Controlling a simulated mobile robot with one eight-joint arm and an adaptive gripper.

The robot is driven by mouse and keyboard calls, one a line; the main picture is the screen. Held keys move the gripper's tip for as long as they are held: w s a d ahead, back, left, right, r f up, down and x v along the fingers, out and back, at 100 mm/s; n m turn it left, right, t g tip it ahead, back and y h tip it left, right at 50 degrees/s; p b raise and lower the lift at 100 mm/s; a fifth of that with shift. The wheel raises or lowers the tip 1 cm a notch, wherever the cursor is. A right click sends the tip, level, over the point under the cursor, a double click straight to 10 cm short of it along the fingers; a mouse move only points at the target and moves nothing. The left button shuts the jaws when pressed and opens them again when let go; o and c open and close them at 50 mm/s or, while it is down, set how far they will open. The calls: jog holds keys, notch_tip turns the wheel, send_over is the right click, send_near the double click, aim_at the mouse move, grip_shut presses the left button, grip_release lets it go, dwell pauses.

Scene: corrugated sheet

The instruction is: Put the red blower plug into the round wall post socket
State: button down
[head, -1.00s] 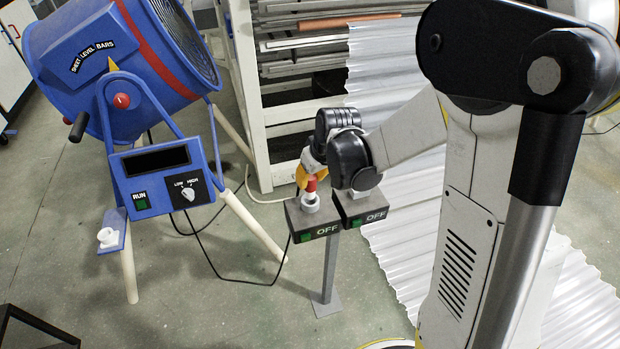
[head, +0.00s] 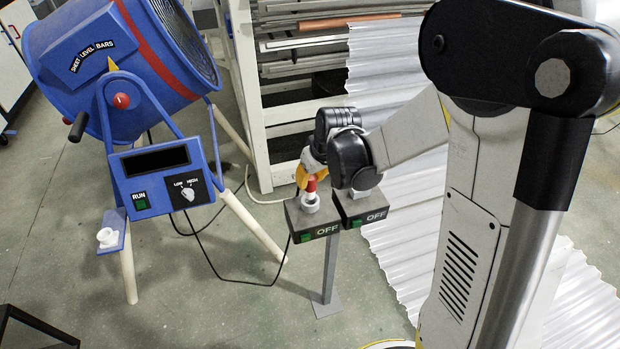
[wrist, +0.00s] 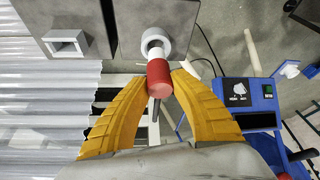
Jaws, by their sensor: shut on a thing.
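The red blower plug (wrist: 160,80) is between the yellow fingers of my gripper (wrist: 159,84), which is shut on it. In the wrist view the plug's pale front end is at the mouth of the white round socket (wrist: 169,38); I cannot tell how deep it sits. In the head view the plug (head: 311,184) stands just above the round socket (head: 310,203) on the left box of the post. My gripper (head: 308,180) is partly hidden there by my wrist. A square socket (wrist: 66,43) is on the neighbouring box.
The blue blower (head: 120,70) stands at the left, with a white holder (head: 107,237) on its side and a dark cable running over the floor. A rack (head: 262,130) of bars is behind the post (head: 328,270). Corrugated sheets (head: 415,245) lie to the right.

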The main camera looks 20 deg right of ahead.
aim_at(310, 188)
jog(key=shift+f+b, duration=1.85)
jog(key=shift+f, duration=0.2)
jog(key=c, duration=1.1)
grip_release()
jog(key=shift+c, duration=0.2)
jog(key=v, duration=1.2)
jog(key=shift+s, duration=0.1)
jog(key=s+a+r+m+t+h, duration=0.1)
jog(key=s+r+m+t, duration=0.2)
jog(key=s, duration=1.2)
jog(key=shift+s+r, duration=0.35)
jog(key=shift+r, duration=0.2)
